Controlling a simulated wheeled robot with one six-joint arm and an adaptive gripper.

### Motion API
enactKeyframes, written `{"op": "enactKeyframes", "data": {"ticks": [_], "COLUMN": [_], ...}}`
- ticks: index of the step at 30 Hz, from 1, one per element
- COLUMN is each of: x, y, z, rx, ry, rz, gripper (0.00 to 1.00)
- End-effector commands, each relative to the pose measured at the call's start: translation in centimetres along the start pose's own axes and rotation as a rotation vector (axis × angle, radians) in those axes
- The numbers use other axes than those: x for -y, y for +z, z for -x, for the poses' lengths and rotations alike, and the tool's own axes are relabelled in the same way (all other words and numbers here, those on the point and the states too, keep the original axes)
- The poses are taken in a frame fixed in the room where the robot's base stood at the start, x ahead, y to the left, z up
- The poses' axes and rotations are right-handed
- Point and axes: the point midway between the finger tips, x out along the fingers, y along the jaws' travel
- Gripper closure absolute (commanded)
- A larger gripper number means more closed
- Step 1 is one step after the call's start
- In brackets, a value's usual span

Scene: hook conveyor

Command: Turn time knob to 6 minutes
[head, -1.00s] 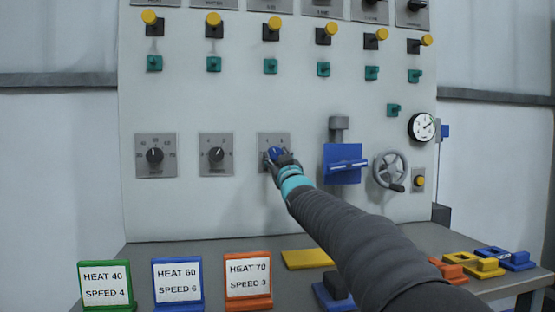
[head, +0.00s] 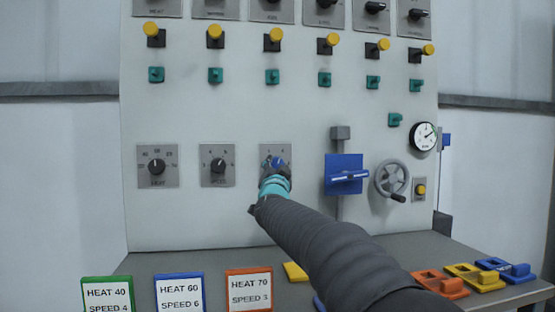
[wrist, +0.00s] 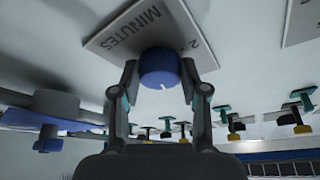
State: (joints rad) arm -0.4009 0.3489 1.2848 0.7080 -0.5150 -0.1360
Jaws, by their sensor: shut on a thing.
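The time knob (wrist: 160,68) is blue with a white pointer mark, on a grey plate (wrist: 150,28) that reads MINUTES in the wrist view. A "2" shows near the plate's right edge there; its other numbers are hidden or out of view. My gripper (wrist: 160,80) has a finger on each side of the knob and is shut on it. In the head view the blue knob (head: 277,162) shows just above my gripper (head: 275,180), with the pointer close to upright. Small numbers on the plate are too blurred to read in the head view.
The HEAT knob (head: 157,167) and SPEED knob (head: 218,166) sit to the left. A blue lever block (head: 345,175) and a grey handwheel (head: 392,180) are to the right. Label stands (head: 180,293) and coloured blocks (head: 475,276) are on the grey table below.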

Motion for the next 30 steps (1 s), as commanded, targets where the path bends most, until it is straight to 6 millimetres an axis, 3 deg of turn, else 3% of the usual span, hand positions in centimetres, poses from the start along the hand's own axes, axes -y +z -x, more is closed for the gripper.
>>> {"op": "enactKeyframes", "data": {"ticks": [12,28,29,30], "x": [0.23,0.13,0.13,0.13], "y": [-0.10,-0.06,-0.07,-0.07], "z": [-0.04,-0.01,-0.01,-0.01], "rx": [0.000,-0.002,-0.002,-0.002], "ry": [0.069,0.077,0.077,0.077], "rz": [-0.168,-0.190,-0.190,-0.189], "gripper": [0.91,0.91,0.53,0.44]}}
